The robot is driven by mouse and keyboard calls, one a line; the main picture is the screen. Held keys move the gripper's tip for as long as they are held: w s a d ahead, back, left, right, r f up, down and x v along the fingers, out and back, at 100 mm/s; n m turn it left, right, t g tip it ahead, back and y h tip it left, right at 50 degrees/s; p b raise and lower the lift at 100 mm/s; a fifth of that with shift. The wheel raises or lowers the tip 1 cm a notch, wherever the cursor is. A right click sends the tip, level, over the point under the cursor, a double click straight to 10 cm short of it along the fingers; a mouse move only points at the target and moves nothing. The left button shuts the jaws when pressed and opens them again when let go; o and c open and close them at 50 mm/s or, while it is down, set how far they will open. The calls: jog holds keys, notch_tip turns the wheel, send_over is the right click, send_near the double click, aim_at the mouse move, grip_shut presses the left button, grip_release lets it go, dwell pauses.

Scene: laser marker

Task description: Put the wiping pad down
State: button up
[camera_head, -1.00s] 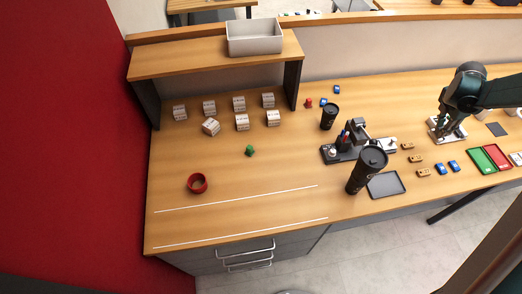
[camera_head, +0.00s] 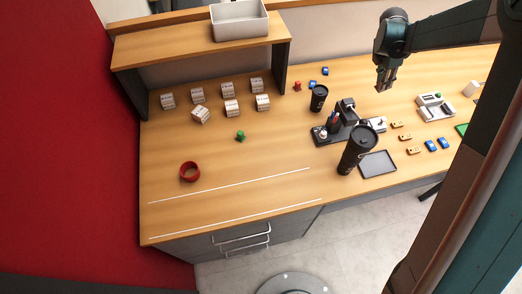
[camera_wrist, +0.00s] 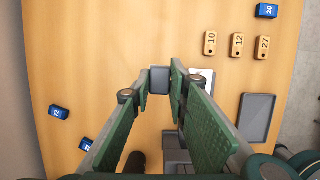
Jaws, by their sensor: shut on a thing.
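My gripper (camera_head: 384,85) is raised over the back right of the desk in the head view, fingers pointing down. In the wrist view my gripper (camera_wrist: 160,82) is shut on a small dark grey pad, which looks like the wiping pad (camera_wrist: 160,80). The pad sits between the fingertips, above the wooden desk. In the head view the pad is too small to make out clearly.
The marking device (camera_head: 345,117) and a white-based device (camera_head: 435,107) stand on the desk (camera_head: 265,160). Two black cups (camera_head: 318,98) (camera_head: 358,150), a grey tray (camera_head: 378,164), wooden tags (camera_wrist: 237,45) and blue blocks (camera_wrist: 59,112) are nearby. The desk's left front is mostly clear.

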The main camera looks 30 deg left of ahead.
jog(key=s+a+n+b, duration=0.1)
jog(key=s+a, duration=0.6)
jog(key=a, duration=0.4)
jog(key=s+a+n+y, duration=0.1)
jog(key=s+a+n, duration=0.1)
jog(key=s+a, duration=0.65)
jog(key=s+a+n+b, duration=0.1)
jog(key=s+a, duration=0.3)
jog(key=a, duration=1)
jog(key=s+a+n, duration=0.1)
jog(key=s+a, duration=0.5)
jog(key=s, duration=0.5)
jog(key=s+a+f+n+y+b, duration=0.1)
jog(key=s+a, duration=0.5)
jog(key=s, duration=0.6)
jog(key=s+a+f+n+t, duration=0.1)
jog(key=s+a+n, duration=0.2)
jog(key=s+a, duration=0.4)
jog(key=s, duration=0.4)
jog(key=shift+s+b, duration=0.25)
jog(key=shift+b, duration=0.05)
jog(key=shift+a+f, duration=0.1)
jog(key=shift+f, duration=0.05)
jog(key=shift+f, duration=3.1)
jog(key=shift+f, duration=1.85)
jog(key=shift+f+b, duration=0.2)
jog(key=shift+b, duration=0.2)
